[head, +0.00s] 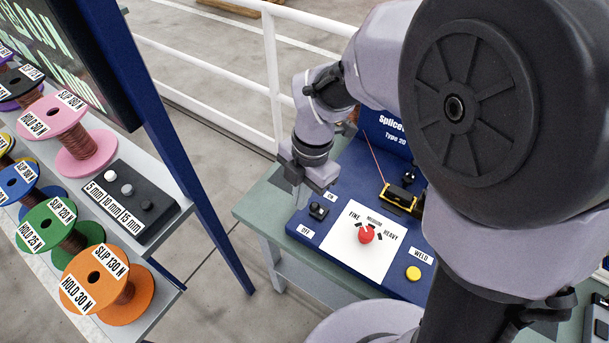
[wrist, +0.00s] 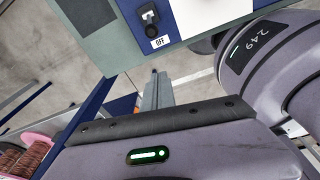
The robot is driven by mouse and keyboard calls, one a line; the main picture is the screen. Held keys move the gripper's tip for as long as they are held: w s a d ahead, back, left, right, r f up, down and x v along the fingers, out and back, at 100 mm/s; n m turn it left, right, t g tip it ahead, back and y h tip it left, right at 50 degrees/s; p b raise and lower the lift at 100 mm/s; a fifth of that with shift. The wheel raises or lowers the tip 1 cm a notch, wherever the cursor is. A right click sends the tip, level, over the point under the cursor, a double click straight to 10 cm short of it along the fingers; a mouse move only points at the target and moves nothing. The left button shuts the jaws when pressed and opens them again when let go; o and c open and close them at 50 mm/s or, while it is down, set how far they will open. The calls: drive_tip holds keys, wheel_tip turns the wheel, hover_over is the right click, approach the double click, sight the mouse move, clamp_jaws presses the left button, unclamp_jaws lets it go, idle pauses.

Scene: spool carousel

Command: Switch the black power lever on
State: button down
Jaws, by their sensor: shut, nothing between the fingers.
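The black power lever (head: 318,211) sits at the left end of the blue machine panel, between an ON label (head: 330,196) and an OFF label (head: 305,231). In the wrist view the lever (wrist: 151,18) shows at the top, with its round knob toward the OFF label (wrist: 159,42). My gripper (head: 300,205) points down beside the lever's left side in the head view, seemingly apart from it. Its narrow shut fingers (wrist: 154,75) show in the wrist view below the lever, with nothing between them.
The panel also holds a red selector knob (head: 366,234) on a white plate and a yellow WELD button (head: 413,273). The machine stands on a green-topped table (head: 262,214). A rack of spools (head: 105,285) stands left, with a blue post (head: 205,180) between. My arm covers the right side.

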sight(316, 209)
drive_tip(key=f+b, duration=0.1)
drive_tip(key=f, duration=0.2)
drive_tip(key=w+d+f+b, duration=0.1)
drive_tip(key=f, duration=0.2)
drive_tip(key=f+b, duration=0.1)
drive_tip(key=f, duration=0.2)
drive_tip(key=shift+w+d+b, duration=0.15)
drive_tip(key=shift+w+b, duration=0.15)
drive_tip(key=shift+w+d, duration=0.15)
drive_tip(key=shift+d, duration=0.05)
drive_tip(key=shift+w+r, duration=0.1)
drive_tip(key=shift+w, duration=0.05)
